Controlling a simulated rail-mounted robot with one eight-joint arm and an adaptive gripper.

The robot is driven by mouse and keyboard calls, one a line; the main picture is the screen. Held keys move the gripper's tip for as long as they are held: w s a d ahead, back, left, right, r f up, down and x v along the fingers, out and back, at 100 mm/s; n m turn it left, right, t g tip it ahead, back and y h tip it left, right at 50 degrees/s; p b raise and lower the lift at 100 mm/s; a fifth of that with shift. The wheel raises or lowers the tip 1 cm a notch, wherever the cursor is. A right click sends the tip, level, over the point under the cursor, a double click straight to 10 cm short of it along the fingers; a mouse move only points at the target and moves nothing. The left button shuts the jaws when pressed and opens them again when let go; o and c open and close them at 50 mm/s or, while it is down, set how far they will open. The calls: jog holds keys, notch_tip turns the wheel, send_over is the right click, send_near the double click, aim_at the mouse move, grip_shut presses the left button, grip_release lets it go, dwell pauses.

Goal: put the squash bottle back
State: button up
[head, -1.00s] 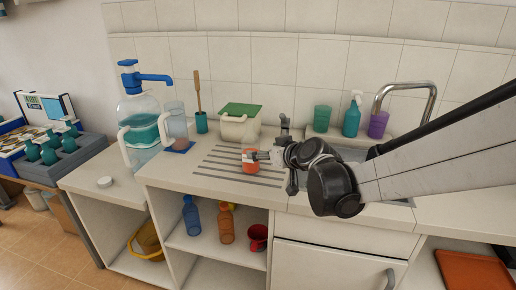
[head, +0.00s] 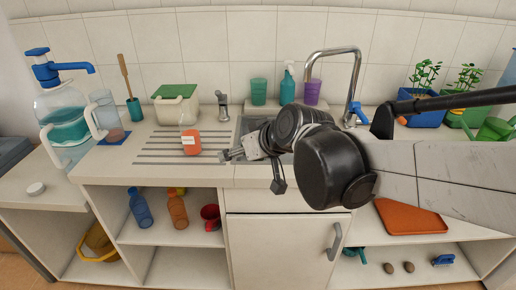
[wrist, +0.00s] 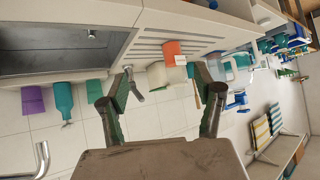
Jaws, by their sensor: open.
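On the shelf below, an orange bottle (head: 177,212) stands beside a blue bottle (head: 141,208).
Tumblers and a spray bottle (head: 287,88) line the back of the sink. A red mug (head: 211,216) is on the shelf.

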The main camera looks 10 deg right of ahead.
jog(key=s+d+f+m+g+h, duration=0.1)
jog(key=s+d+f+m+h, duration=0.1)
jog(key=s+d, duration=0.3)
jog(key=s+d+f+m+g+h, duration=0.1)
jog(key=s+d, duration=0.3)
jog(key=s, duration=0.8)
jog(key=shift+s+d+f+m+g+h, duration=0.2)
jog(key=shift+d+f+m+g+h, duration=0.15)
jog(key=shift+f+h, duration=0.25)
jog(key=shift+r+p, duration=0.4)
jog(key=shift+p, duration=0.05)
